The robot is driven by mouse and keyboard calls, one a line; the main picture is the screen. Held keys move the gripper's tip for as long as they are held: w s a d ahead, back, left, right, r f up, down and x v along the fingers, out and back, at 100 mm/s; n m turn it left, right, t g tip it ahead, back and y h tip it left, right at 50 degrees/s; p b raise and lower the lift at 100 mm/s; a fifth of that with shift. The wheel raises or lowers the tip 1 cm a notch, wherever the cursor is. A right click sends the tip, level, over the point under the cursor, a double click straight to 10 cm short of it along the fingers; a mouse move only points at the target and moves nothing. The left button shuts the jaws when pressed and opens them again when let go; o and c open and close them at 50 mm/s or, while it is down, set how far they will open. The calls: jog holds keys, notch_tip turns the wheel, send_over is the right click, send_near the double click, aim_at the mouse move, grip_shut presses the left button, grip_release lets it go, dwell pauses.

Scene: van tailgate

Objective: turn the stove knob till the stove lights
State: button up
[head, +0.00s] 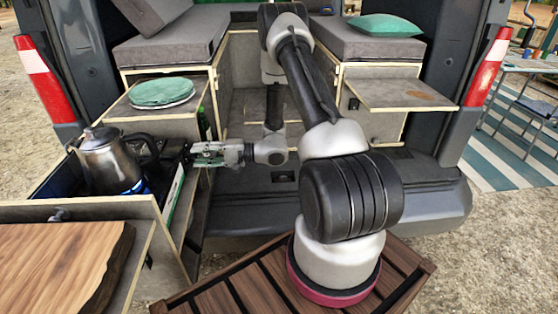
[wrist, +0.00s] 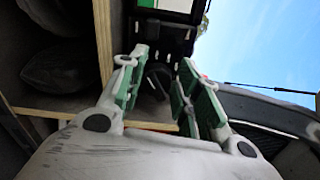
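A metal kettle (head: 108,160) with a black handle stands in the open drawer (head: 165,215) at the left in the head view. A bright blue patch (head: 138,187) shows at its base, flame-like but too small to be sure. The stove under it is mostly hidden. My gripper (head: 190,154) is at the drawer's right side, pointing left toward the kettle. In the wrist view its green-padded fingers (wrist: 163,62) are apart. A dark rounded part (wrist: 156,80), possibly the stove knob, shows between them; contact with it cannot be made out.
A wooden board (head: 60,262) lies at the front left. A green round item (head: 162,92) rests on the cabinet behind the drawer. A green bottle (head: 203,124) stands close behind my gripper. The van floor (head: 330,180) to the right is largely clear.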

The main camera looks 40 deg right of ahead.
jog(key=s+d+r+m, duration=0.25)
jog(key=d+m, duration=0.55)
jog(key=m, duration=0.8)
jog(key=s+a+f+n+g, duration=0.1)
jog(key=s+f+n+g, duration=0.2)
jog(key=s+f+g, duration=0.35)
jog(key=s+d+r+n+g+h, duration=0.2)
jog(key=s+r+n+g+h, duration=0.1)
jog(key=s+r+n, duration=0.3)
jog(key=s+d+r+n+g+h, duration=0.3)
jog(key=s+r+n+h, duration=0.2)
jog(key=s, duration=0.6)
jog(key=shift+d+r+n+h, duration=0.25)
jog(key=shift+r+n+h, duration=0.15)
jog(key=shift+r+n, duration=0.2)
jog(key=shift+o, duration=0.4)
jog(key=shift+w, duration=0.1)
